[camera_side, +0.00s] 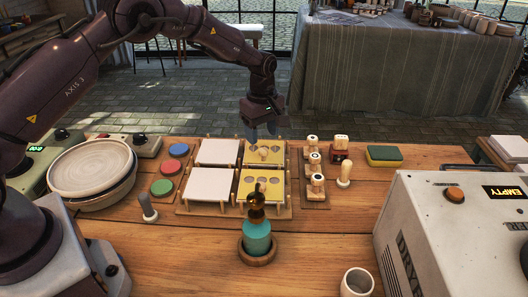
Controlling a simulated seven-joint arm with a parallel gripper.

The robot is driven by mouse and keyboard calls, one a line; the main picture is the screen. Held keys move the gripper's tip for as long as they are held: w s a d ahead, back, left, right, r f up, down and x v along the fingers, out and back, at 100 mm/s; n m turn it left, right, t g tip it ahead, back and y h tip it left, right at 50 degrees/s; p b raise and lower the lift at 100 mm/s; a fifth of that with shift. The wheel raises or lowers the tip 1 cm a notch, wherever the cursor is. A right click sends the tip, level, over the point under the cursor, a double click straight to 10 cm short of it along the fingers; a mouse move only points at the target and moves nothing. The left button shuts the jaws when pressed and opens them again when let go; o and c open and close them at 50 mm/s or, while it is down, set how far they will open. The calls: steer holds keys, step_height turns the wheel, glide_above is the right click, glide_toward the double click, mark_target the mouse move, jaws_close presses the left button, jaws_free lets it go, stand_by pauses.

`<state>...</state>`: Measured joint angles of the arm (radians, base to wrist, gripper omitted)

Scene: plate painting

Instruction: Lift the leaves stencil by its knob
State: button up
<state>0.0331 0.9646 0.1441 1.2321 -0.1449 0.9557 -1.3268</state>
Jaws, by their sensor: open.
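Two yellow stencil plates sit in the right-hand half of a wooden rack. The back stencil (249,159) and the front stencil (246,183) each have cut-outs and a pale wooden knob. The cut-outs are too small for me to tell which plate is the leaves stencil. The back knob (264,153) stands in the middle of its plate. The front knob is partly hidden behind a bottle's top. My gripper (263,134) points down above the far edge of the back stencil, apart from both knobs. It is open, with nothing seen between its fingers.
White tiles (218,152) fill the rack's left half. A teal bottle (257,238) with an amber top stands in front of the rack. Blue, red and green pads (163,187) lie left; stamps (317,180) and a sponge (384,155) are right. A machine (440,230) fills the right front.

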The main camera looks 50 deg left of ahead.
mark_target(264, 150)
steer(key=shift+w+a+f, duration=0.1)
steer(key=shift+w+f, duration=0.1)
steer(key=shift+f, duration=1.5)
steer(key=shift+w+a+f, duration=0.1)
steer(key=shift+w+f, duration=0.05)
steer(key=shift+f, duration=1.5)
steer(key=c, duration=1)
